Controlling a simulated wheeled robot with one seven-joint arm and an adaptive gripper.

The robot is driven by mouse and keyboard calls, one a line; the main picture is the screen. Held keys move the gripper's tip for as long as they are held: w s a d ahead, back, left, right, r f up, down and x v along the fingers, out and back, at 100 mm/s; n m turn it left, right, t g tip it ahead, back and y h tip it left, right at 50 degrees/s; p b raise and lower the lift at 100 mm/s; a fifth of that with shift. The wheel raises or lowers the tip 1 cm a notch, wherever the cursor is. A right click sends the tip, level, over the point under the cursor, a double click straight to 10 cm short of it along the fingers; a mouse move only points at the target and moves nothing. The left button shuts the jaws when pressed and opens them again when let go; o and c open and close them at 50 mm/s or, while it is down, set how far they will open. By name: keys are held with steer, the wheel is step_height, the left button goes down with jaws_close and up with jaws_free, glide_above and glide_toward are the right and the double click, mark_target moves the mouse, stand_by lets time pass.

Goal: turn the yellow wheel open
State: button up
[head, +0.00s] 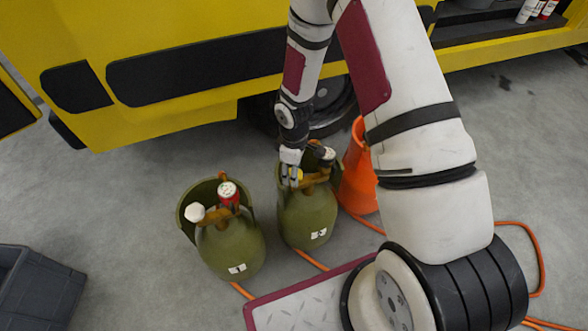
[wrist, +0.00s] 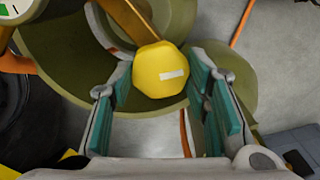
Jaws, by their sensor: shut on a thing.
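The yellow wheel (wrist: 160,68) is a faceted knob with a white bar mark on its face. It sits at the end of a brass-coloured valve arm on the right green cylinder (head: 306,215). In the wrist view the wheel lies between the teal pads of my gripper (wrist: 162,84), which is shut on it. In the head view my gripper (head: 291,168) comes down from above onto the cylinder's left side, and only a bit of the yellow wheel (head: 298,175) shows. A gauge (wrist: 10,10) is partly in view at the wrist view's upper left.
An orange cone (head: 358,180) is close behind on the right. An orange hose crosses the floor. A grey crate (head: 38,290) stands at lower left.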

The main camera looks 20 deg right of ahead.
steer(key=shift+n+p, duration=0.55)
steer(key=shift+n, duration=1.65)
steer(key=o, duration=1.2)
steer(key=shift+c, duration=0.2)
steer(key=shift+r, duration=0.15)
step_height(320, 180, up, 12)
